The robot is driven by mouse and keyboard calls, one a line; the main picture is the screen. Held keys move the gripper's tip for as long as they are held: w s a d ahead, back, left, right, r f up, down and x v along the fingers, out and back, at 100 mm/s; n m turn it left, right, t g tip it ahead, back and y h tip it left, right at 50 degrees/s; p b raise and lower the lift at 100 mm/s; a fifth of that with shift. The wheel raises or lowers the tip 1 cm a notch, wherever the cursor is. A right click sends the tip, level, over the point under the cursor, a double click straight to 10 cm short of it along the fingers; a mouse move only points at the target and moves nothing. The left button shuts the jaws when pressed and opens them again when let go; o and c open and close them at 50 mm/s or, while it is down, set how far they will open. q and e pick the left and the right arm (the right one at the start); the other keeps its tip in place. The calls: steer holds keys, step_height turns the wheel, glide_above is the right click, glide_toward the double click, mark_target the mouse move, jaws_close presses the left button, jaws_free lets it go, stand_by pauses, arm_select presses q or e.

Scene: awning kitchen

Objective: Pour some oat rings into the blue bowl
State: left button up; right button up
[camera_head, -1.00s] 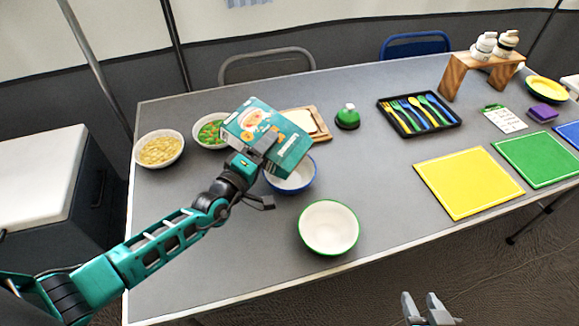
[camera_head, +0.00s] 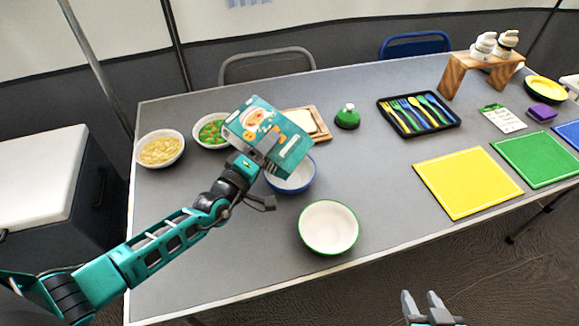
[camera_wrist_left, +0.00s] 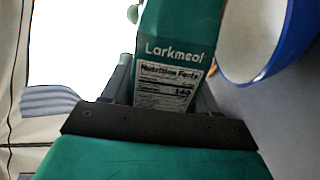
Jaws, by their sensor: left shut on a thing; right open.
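My left gripper (camera_head: 262,158) is shut on a teal cereal box (camera_head: 268,133) and holds it tilted in the air above the blue bowl. In the left wrist view the box's side panel (camera_wrist_left: 172,70) shows between the fingers. The blue bowl (camera_head: 293,186), white inside with a blue rim, stands on the table, partly hidden behind the box. Part of it also shows in the left wrist view (camera_wrist_left: 252,38). The visible part of its inside looks empty, and I see no rings falling. My right gripper (camera_head: 428,306) is open and empty near the bottom edge, off the table.
A green-rimmed bowl (camera_head: 328,227) stands in front of the blue bowl. Bowls of yellow food (camera_head: 160,149) and green-orange food (camera_head: 212,131) stand to the left. A bread board (camera_head: 318,125), green bell-like item (camera_head: 347,117) and cutlery tray (camera_head: 420,112) lie behind and right.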

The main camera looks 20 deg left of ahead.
arm_select(q)
steer(key=shift+s+d+r+m+p, duration=0.1)
steer(key=shift+d+r+m+p, duration=0.15)
steer(key=shift+m+p, duration=0.25)
steer(key=shift+s+d+r+m+p, duration=0.15)
steer(key=shift+d+m+p, duration=0.1)
steer(key=shift+m, duration=0.45)
stand_by(2.6)
steer(key=shift+w, duration=0.15)
